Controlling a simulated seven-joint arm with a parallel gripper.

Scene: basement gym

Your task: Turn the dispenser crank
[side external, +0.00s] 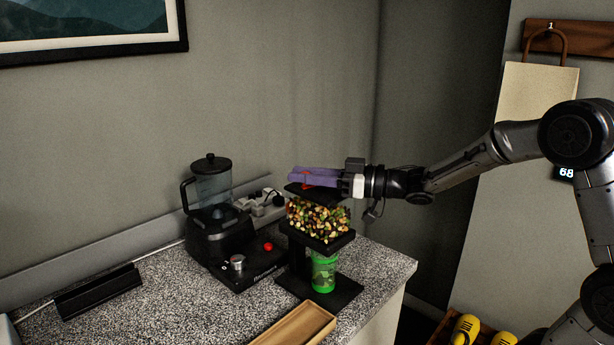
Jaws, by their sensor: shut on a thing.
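The dispenser (318,215) stands near the counter's right end, with a clear hopper full of mixed nuts and a black top. A green cup (324,272) stands upright under the hopper on the black base. My gripper (294,176) reaches in from the right, its purple fingers lying level just above the dispenser's top.
A black blender (215,225) stands left of the dispenser, with a socket block (264,203) behind. A wooden tray (296,326) lies in front. A black bar-shaped object (98,291) lies at the left. The speckled counter (160,305) is clear in front of the blender.

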